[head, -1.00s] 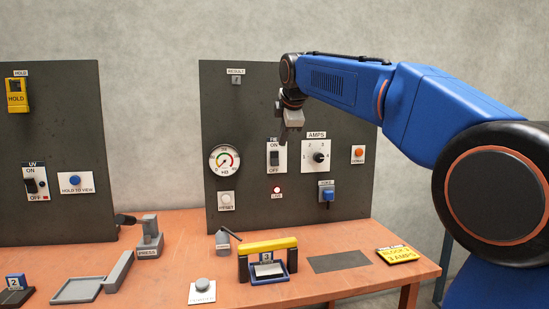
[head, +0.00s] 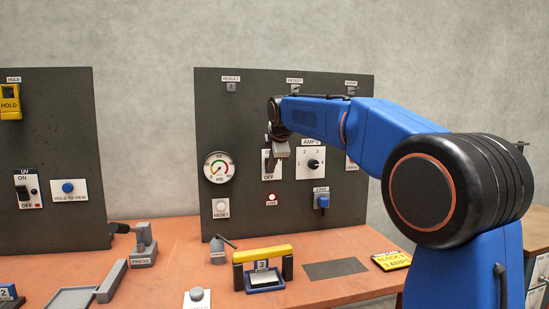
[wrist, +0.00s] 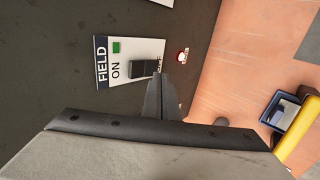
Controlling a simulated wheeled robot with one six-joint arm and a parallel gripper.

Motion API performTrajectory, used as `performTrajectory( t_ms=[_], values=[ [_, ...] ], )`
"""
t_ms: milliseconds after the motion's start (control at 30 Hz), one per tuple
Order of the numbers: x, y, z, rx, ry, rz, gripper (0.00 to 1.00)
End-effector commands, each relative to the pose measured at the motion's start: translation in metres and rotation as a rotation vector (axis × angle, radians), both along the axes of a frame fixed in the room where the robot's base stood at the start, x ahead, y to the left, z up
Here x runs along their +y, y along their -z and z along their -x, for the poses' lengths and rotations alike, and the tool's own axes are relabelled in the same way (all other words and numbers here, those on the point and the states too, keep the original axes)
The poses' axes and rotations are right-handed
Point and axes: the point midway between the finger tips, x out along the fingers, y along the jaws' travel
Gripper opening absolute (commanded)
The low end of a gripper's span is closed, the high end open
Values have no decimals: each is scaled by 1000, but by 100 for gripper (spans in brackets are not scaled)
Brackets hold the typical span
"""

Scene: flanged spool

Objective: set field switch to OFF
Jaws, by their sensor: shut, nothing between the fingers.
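The field switch plate (wrist: 112,68) is white, with FIELD and ON lettering, a green mark at the ON end and a black rocker (wrist: 143,68). In the head view the plate (head: 270,174) sits on the dark right panel, left of the AMPS dial, mostly behind my gripper. My gripper (head: 275,147) is shut and empty in front of the plate's upper part. In the wrist view its fingertips (wrist: 156,77) overlap the rocker's end near the OFF lettering, which is partly hidden. I cannot tell if they touch the rocker.
A red lamp (head: 270,199) is below the switch; it also shows in the wrist view (wrist: 182,55). The AMPS dial (head: 312,163) is close on the right, the gauge (head: 218,167) on the left. A yellow-handled holder (head: 264,255) stands on the bench below.

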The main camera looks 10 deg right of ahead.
Motion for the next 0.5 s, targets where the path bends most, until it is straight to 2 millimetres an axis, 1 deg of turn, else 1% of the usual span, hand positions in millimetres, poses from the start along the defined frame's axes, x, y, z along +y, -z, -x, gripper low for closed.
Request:
performTrajectory(
  t_ms=[33, 200, 333, 500],
  values=[
    [0, 3, -7, 1, 0, 0, 0],
    [0, 7, -22, 0, 0, 0, 0],
    [0, 8, -26, 0, 0, 0, 0],
    [0, 8, -27, 0, 0, 0, 0]
  ],
)
